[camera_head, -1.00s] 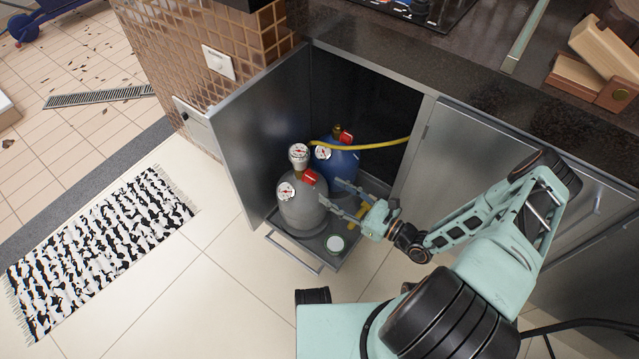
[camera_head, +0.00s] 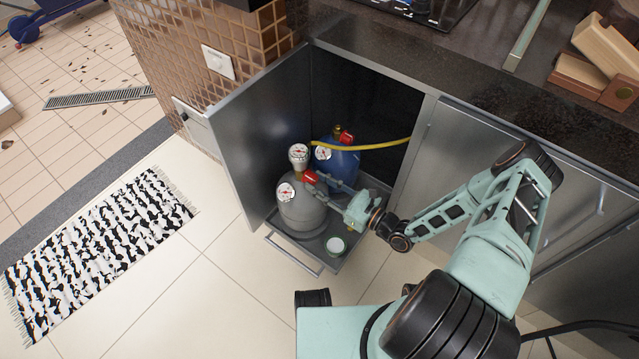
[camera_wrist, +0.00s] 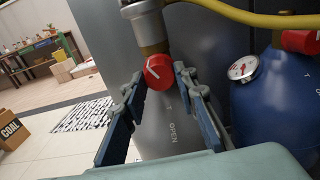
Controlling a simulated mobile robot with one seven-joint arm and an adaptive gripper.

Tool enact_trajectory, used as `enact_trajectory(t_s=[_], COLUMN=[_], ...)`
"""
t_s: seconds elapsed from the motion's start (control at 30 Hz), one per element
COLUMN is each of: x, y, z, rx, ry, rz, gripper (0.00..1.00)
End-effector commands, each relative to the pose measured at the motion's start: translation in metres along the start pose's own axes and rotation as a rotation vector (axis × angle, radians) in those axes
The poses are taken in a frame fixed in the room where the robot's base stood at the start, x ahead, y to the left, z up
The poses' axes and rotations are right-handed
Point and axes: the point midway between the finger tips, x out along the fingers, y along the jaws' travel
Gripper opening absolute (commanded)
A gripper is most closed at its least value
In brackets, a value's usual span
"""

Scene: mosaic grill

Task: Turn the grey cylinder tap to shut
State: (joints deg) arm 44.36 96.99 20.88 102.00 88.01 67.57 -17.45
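The grey cylinder (camera_head: 303,217) stands upright on the pull-out tray of the open cabinet, with a round gauge on its side. Its red tap (camera_head: 309,177) is on the neck, below a top gauge (camera_head: 299,153). My gripper (camera_head: 320,186) reaches in from the right at tap height. In the wrist view its fingers (camera_wrist: 160,80) are apart, one on each side of the tap; I cannot tell whether either touches it.
A blue cylinder (camera_head: 343,165) with its own red tap and a yellow hose (camera_head: 375,145) stands close behind to the right. The open cabinet door (camera_head: 255,135) is on the left. The floor in front is clear.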

Motion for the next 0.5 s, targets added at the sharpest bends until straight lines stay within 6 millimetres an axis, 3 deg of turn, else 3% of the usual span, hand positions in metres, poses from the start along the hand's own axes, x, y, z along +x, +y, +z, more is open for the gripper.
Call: enact_trajectory(t_s=[0.1, 0.5], x=[-0.0002, -0.0005], y=[0.0003, 0.0001], z=[-0.0001, -0.0005], rx=[0.0, 0.106], ry=[0.0, 0.0], rz=[0.001, -0.001], gripper=[0.03, 0.03])
